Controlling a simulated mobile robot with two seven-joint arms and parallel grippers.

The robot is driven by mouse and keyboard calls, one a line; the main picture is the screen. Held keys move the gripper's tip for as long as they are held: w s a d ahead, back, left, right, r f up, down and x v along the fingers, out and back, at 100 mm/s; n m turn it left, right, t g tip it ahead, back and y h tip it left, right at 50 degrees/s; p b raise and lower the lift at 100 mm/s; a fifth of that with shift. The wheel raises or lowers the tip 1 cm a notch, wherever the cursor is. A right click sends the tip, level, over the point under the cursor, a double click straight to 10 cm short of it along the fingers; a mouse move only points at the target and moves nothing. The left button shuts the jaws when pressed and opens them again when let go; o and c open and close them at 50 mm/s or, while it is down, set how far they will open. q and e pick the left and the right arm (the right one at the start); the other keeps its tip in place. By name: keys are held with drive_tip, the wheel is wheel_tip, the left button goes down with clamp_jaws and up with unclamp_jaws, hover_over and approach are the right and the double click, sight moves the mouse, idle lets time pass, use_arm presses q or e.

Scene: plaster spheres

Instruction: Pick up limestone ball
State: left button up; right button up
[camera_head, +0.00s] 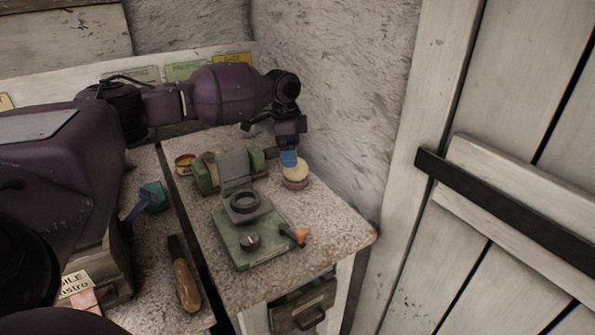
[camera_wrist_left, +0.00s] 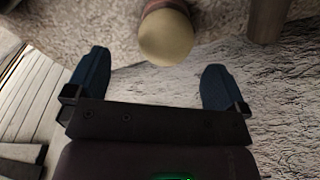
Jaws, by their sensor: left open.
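The limestone ball (camera_head: 296,169) is a pale cream ball. It rests on a small reddish-brown round base (camera_head: 297,184) at the back right of the stone-topped bench. In the left wrist view the ball (camera_wrist_left: 166,38) sits at the top middle, ahead of the fingertips, with its base behind it. My left gripper (camera_head: 289,158) is right beside the ball in the head view, with one blue fingertip showing. In the left wrist view the jaws (camera_wrist_left: 152,76) are wide apart and nothing is between them. My right gripper is not seen.
A green device with a dark ring and knob (camera_head: 243,225) stands in front of the ball, with an orange-tipped piece (camera_head: 300,236) at its side. A wooden-handled tool (camera_head: 185,275) lies left of the bench gap. A rough wall (camera_head: 340,100) rises close behind the ball.

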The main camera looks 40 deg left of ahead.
sight(296, 169)
use_arm(q)
drive_tip(key=shift+w+d+f, duration=0.1)
drive_tip(key=shift+w+f, duration=0.1)
drive_tip(key=shift+f, duration=0.8)
drive_tip(key=f, duration=0.2)
drive_tip(key=w+f+b, duration=0.1)
drive_tip(key=f, duration=0.1)
drive_tip(key=shift+d+f+b, duration=0.15)
drive_tip(key=shift+f+b, duration=0.15)
drive_tip(key=shift+f, duration=0.05)
drive_tip(key=shift+r, duration=0.15)
drive_tip(key=shift+c, duration=0.5)
drive_tip(key=c, duration=1.1)
drive_tip(key=shift+r, duration=0.15)
